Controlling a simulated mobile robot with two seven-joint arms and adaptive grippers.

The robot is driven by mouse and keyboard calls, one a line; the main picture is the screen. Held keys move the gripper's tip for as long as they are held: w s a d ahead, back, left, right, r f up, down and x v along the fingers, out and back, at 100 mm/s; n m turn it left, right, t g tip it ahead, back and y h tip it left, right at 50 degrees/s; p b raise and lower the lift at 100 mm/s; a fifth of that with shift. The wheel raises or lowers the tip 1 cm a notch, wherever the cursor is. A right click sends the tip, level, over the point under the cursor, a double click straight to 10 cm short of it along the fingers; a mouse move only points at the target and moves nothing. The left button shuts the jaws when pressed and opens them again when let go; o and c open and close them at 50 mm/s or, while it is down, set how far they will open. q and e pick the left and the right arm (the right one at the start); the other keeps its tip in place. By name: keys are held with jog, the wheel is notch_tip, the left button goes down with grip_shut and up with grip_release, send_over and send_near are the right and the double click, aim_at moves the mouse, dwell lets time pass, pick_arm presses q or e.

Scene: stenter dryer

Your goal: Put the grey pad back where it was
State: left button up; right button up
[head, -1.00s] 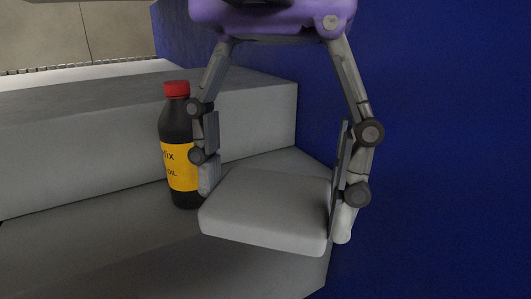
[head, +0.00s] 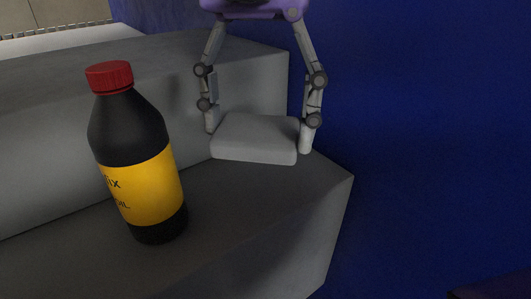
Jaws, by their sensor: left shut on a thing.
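The grey pad (head: 254,138) is a flat, rounded block in the middle of the head view. My left gripper (head: 258,131) reaches down from the top and is shut on it, one finger at its left side and one at its right. The pad is level, over the right end of the grey lower step (head: 240,210), close to the riser behind. I cannot tell whether it touches the step. My right gripper is not in view.
A black bottle (head: 140,155) with a red cap and yellow label stands on the step, left and in front of the pad. A grey upper step (head: 80,75) rises behind. A blue wall (head: 430,130) stands at the right. The step's front right part is clear.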

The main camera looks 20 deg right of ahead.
aim_at(265, 177)
pick_arm(q)
jog(key=w+f, duration=0.1)
jog(key=w+d+f, duration=0.1)
jog(key=w+f, duration=0.1)
jog(key=f, duration=0.1)
jog(key=shift+w+d, duration=0.3)
jog(key=shift+w, duration=0.05)
jog(key=shift+w+d+f, duration=0.2)
jog(key=shift+w+f, duration=0.15)
jog(key=shift+f, duration=0.3)
jog(key=f, duration=0.2)
jog(key=w+f, duration=0.1)
jog(key=f, duration=0.1)
jog(key=shift+w+d, duration=0.1)
jog(key=shift+d, duration=0.15)
jog(key=shift+f, duration=0.25)
jog(key=o, duration=1.1)
jog(key=shift+r, duration=0.1)
notch_tip(265, 177, up, 12)
jog(key=w, duration=0.1)
jog(key=shift+w+d+b, duration=0.25)
jog(key=shift+d+b, duration=0.05)
jog(key=shift+d, duration=0.05)
